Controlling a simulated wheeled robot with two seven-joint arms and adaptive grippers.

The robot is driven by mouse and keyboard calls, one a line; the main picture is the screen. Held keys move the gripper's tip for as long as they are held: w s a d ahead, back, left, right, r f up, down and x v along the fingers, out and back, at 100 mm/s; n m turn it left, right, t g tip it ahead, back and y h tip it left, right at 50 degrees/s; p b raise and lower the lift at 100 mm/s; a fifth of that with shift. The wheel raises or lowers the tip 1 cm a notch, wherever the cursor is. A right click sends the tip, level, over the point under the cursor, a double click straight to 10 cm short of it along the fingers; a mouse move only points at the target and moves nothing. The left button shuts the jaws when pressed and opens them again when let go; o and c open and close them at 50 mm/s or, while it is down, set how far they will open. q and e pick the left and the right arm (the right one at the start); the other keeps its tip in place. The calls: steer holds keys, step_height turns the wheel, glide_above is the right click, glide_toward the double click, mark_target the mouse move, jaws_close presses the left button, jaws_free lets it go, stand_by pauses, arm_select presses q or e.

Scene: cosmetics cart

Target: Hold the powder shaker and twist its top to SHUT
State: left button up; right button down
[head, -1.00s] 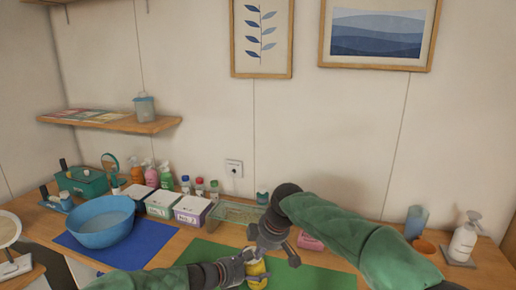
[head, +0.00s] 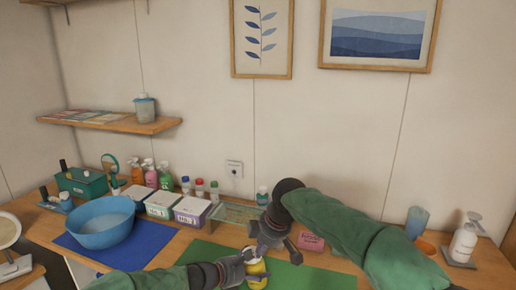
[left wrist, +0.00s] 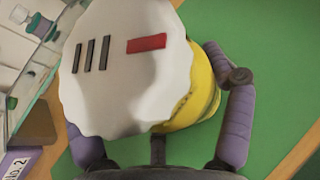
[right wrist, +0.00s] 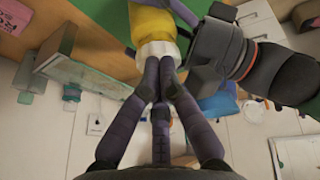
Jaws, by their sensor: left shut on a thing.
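The powder shaker is a yellow bottle (head: 257,282) with a scalloped white top (left wrist: 125,75). In the left wrist view, the top's face carries three dark bars and a red mark. My left gripper (head: 248,268) is shut on the yellow body; its purple fingers flank the body in the left wrist view. My right gripper (right wrist: 161,72) is above and beside the shaker, its fingers drawn together at the tips in front of the white top (right wrist: 158,48). No right finger covers the part of the top seen in the left wrist view. Contact there cannot be told.
A green mat (head: 315,277) lies under the shaker. A glass tray (head: 235,214), a pink box (head: 311,242) and a small bottle (head: 262,195) stand behind. White bins (head: 192,210) and a blue bowl (head: 101,220) are left; a pump bottle (head: 465,240) is right.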

steer(key=r, duration=0.4)
steer(key=shift+s+a, duration=0.2)
steer(key=shift+a, duration=0.2)
steer(key=w+d+f+g, duration=0.1)
steer(key=w+d+f, duration=0.2)
steer(key=f, duration=0.3)
steer(key=shift+y, duration=0.3)
stand_by(0.5)
steer(key=shift+a+f, duration=0.15)
steer(key=shift+a, duration=0.3)
stand_by(0.9)
